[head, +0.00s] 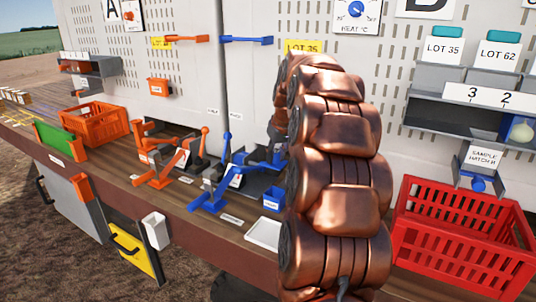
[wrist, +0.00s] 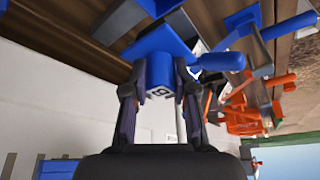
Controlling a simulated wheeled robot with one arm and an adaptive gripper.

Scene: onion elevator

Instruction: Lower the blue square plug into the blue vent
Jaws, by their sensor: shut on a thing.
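I cannot make out the blue vent's opening in either view.
An orange lever mechanism (head: 165,165) stands left of the blue one. An orange crate (head: 95,126) is farther left, and a red crate (head: 465,235) stands right of my arm. A white tray (head: 264,234) lies near the bench's front edge. A perforated wall (head: 190,80) rises behind.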

